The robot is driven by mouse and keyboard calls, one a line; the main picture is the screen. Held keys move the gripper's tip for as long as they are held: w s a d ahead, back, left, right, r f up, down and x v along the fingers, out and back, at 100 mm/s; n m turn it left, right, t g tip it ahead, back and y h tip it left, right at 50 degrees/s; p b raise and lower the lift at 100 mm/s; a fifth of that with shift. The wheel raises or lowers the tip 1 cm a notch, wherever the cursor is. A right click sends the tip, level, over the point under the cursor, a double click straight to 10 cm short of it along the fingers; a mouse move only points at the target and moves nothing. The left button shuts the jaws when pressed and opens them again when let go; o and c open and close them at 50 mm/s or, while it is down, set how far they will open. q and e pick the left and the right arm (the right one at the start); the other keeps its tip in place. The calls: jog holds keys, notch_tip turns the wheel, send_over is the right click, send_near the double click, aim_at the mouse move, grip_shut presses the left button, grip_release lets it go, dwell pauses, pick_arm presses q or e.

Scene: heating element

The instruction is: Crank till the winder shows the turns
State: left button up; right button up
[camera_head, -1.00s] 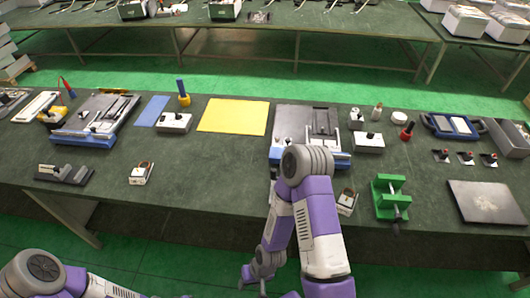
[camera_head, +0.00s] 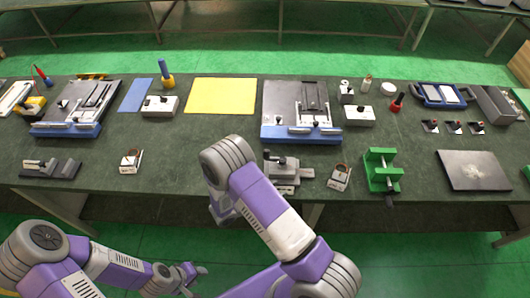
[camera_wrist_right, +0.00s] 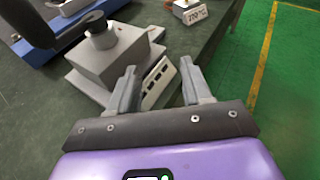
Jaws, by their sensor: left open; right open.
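A grey winder (camera_head: 285,172) stands near the front edge of the table, right of my right arm in the head view. The right wrist view shows what looks like its grey box (camera_wrist_right: 107,55) with a black knob on top and a pale slotted plate (camera_wrist_right: 158,83) at its side. My right gripper (camera_wrist_right: 158,88) is open, its fingers close to the box and either side of the slotted plate; contact cannot be told. In the head view its fingers are hidden behind my arm. My left gripper (camera_head: 190,277) is open and empty, low in front of the table. No turn count is readable.
A small labelled unit with a coil (camera_head: 339,178) stands just right of the winder, then a green vise (camera_head: 381,172). A blue-edged fixture (camera_head: 300,132) lies behind it. A yellow sheet (camera_head: 220,95) lies further back.

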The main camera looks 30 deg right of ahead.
aim_at(267, 154)
jog(key=w+a+r+n+t+h, duration=0.2)
jog(key=w+a+r+n+t, duration=0.15)
jog(key=w+r+t, duration=0.35)
jog(key=shift+m, duration=0.25)
jog(key=x, duration=0.5)
jog(key=w+p+x, duration=0.1)
jog(key=x, duration=0.1)
jog(key=shift+w+d+f, duration=0.1)
jog(key=shift+w+f, duration=0.1)
jog(key=shift+w, duration=0.05)
grip_shut()
